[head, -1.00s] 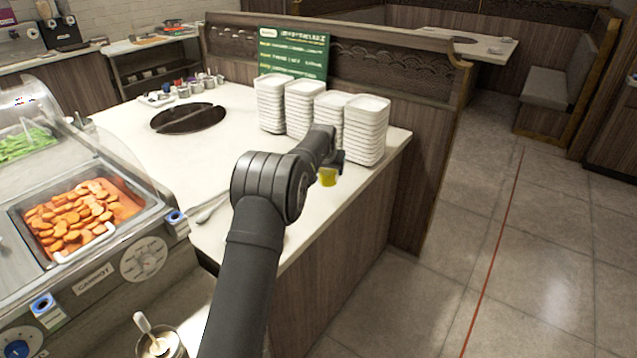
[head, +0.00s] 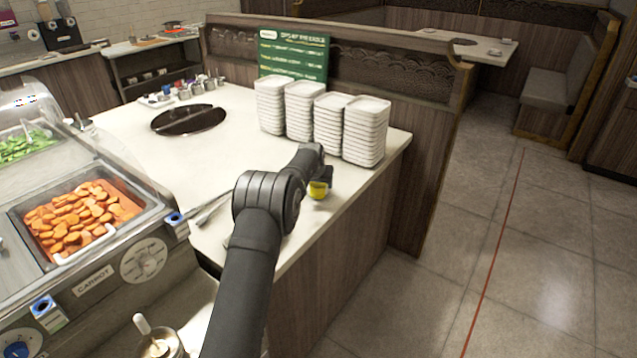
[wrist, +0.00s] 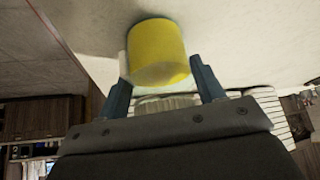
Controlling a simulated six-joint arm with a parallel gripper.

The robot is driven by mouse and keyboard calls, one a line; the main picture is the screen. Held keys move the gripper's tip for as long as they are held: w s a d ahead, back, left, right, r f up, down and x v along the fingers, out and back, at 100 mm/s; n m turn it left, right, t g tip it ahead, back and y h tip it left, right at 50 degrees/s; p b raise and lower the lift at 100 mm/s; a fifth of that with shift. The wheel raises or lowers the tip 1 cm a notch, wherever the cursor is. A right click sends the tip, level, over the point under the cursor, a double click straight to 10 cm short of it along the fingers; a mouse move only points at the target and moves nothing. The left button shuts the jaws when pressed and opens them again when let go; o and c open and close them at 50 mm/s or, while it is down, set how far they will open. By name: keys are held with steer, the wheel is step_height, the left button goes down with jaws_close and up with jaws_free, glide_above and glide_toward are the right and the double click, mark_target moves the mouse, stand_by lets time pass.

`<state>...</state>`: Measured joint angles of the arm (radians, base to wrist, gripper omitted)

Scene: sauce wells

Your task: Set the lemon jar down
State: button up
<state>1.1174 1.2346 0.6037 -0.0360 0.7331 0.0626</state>
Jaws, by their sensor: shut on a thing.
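The lemon jar (head: 318,190) is a small yellow cylinder in front of the stacked white dishes, near the right edge of the white counter (head: 240,130). In the wrist view the jar (wrist: 157,52) sits between the two fingers of my gripper (wrist: 162,72). My gripper (head: 326,176) is shut on it. I cannot tell whether the jar's base touches the counter.
Several stacks of white dishes (head: 366,132) stand just behind the jar. A green sign (head: 292,55) is behind them. A dark round inset (head: 188,119) and small jars (head: 197,88) lie farther left. Bare counter lies left of my arm. The counter's right edge is close.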

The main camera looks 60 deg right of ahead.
steer(key=o, duration=1.2)
steer(key=shift+f, duration=0.15)
steer(key=shift+a+r, duration=0.1)
steer(key=shift+r, duration=0.3)
steer(key=v, duration=1.1)
steer(key=shift+s+a+r, duration=0.1)
steer(key=shift+a+r, duration=0.05)
steer(key=shift+r, duration=0.05)
steer(key=x, duration=1.2)
steer(key=shift+f, duration=0.15)
steer(key=shift+r, duration=0.2)
